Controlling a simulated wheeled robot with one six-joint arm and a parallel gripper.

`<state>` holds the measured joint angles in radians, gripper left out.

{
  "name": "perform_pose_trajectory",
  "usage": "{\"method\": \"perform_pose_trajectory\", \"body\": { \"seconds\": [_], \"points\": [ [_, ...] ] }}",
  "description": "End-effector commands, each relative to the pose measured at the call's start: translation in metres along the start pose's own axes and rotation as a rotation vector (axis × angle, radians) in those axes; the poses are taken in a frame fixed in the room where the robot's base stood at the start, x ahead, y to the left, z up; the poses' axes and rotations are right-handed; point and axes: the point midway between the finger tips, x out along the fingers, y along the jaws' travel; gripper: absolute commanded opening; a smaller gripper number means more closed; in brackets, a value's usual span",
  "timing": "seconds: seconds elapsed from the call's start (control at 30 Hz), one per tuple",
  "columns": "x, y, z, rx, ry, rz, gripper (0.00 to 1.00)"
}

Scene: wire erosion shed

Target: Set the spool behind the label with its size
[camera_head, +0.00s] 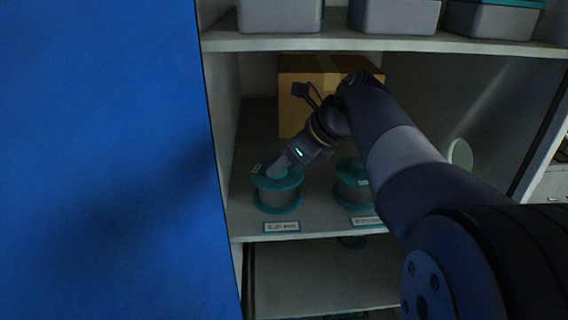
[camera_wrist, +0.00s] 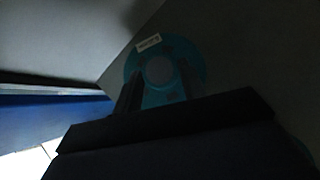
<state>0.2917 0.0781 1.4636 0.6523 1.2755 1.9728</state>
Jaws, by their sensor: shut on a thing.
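A teal-flanged spool (camera_head: 277,198) with a grey wound middle stands upright on the shelf, behind a small label (camera_head: 282,227) on the shelf's front edge. The label's print is too small to read. My gripper (camera_head: 279,170) reaches down to the top of this spool and is shut on it. In the wrist view the spool (camera_wrist: 190,52) shows from above between the dark fingers (camera_wrist: 157,95), with a small white tag on its flange. A second teal spool (camera_head: 350,193) stands to the right, partly hidden by my arm, behind another label (camera_head: 366,221).
A cardboard box (camera_head: 295,112) stands at the back of the shelf (camera_head: 325,215). Grey bins (camera_head: 280,15) sit on the shelf above. A blue panel (camera_head: 100,160) closes off the left side. More spools show partly on lower shelves.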

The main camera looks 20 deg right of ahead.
Motion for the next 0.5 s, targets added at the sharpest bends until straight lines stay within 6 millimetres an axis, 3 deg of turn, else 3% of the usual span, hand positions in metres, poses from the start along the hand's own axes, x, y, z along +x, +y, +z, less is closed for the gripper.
{"method": "perform_pose_trajectory", "body": {
  "seconds": [0.3,0.33,0.5],
  "points": [
    [0.0008,-0.0002,-0.0004,-0.001,-0.003,-0.002,0.0],
    [0.0016,-0.0001,-0.0015,0.0,0.0,0.0,0.41],
    [0.0016,-0.0001,-0.0015,0.0,0.0,0.0,0.55]
  ]
}}
